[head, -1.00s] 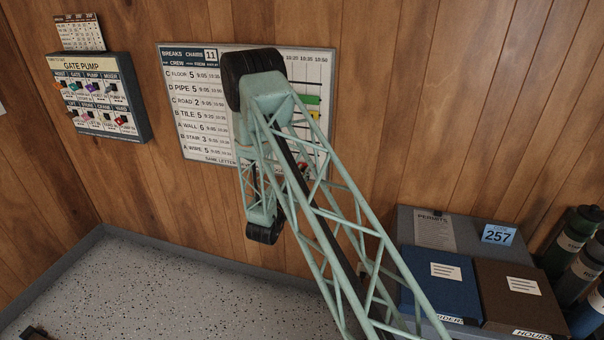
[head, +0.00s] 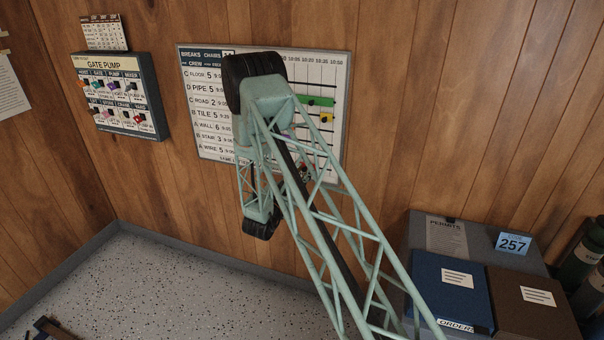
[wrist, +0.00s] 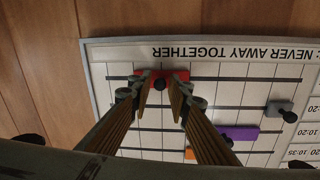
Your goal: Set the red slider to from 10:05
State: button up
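The break board (head: 196,150) hangs on the wood wall in the head view, partly hidden by my arm. The red slider (wrist: 170,75) sits on the track nearest the board's bottom edge, which is at the top of the upside-down wrist view. A little of red shows through my arm's lattice in the head view. My gripper (wrist: 165,88) is at the red slider, its two fingertips apart on either side of the slider's dark knob (wrist: 158,84). I see a gap beside the knob; contact with the slider's face is unclear. The time marks by this slider are not readable here.
Other sliders are grey (wrist: 284,112), purple (wrist: 240,133), orange (wrist: 190,154), green (head: 318,101) and yellow (head: 326,118). A gate pump panel (head: 128,98) hangs at left. Blue (head: 445,292) and brown (head: 530,300) boxes stand at lower right.

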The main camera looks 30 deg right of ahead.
jog(key=shift+o, duration=1.1)
jog(key=shift+a, duration=0.1)
jog(key=v, duration=1.1)
jog(key=shift+s+a, duration=0.25)
jog(key=shift+s, duration=0.1)
jog(key=shift+r, duration=0.1)
